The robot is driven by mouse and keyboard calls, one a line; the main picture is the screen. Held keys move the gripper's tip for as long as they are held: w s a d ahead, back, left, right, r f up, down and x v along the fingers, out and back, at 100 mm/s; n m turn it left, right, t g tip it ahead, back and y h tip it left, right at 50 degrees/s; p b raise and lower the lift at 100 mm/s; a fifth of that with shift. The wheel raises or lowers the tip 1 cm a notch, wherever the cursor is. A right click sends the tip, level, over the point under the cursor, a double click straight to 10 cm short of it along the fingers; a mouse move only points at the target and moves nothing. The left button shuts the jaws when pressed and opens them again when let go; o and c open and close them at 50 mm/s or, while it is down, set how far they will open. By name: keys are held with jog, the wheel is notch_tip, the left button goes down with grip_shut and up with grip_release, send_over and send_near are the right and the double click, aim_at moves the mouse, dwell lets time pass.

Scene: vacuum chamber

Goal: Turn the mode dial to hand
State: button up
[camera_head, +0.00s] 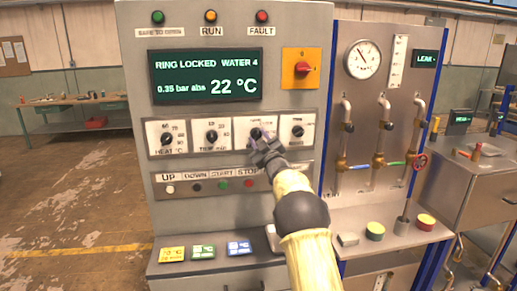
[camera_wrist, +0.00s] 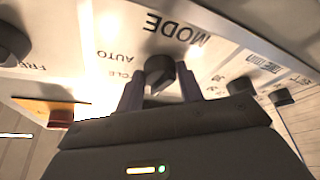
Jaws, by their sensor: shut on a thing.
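The mode dial (camera_wrist: 160,70) is a dark knob on a white plate lettered MODE, AUTO and CYCLE in the wrist view. My gripper (camera_wrist: 160,88) has one finger on each side of the dial and is shut on it. In the head view my gripper (camera_head: 263,145) reaches the third dial (camera_head: 256,132) in the row and covers most of its plate. I cannot read which mark the dial points to, and a "hand" label is not legible.
A heat dial (camera_head: 167,138) and a second dial (camera_head: 211,136) sit to the left, another dial (camera_head: 297,131) close on the right. Below is a button row (camera_head: 222,184). A red switch (camera_head: 302,69) on an orange plate sits above. The display (camera_head: 207,76) reads RING LOCKED, 22 °C.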

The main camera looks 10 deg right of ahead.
jog(key=shift+r+n+g+y+b, duration=0.1)
jog(key=shift+n+g+y+b, duration=0.3)
jog(key=shift+n, duration=1)
jog(key=shift+y, duration=0.3)
jog(key=o, duration=1)
jog(key=shift+s, duration=0.1)
jog(key=shift+s+d+f+b, duration=0.2)
jog(key=shift+s+f+b, duration=0.05)
jog(key=shift+s+b, duration=0.2)
jog(key=b+v, duration=0.6)
jog(key=v, duration=1)
jog(key=shift+s+r, duration=0.1)
jog(key=shift+s, duration=0.05)
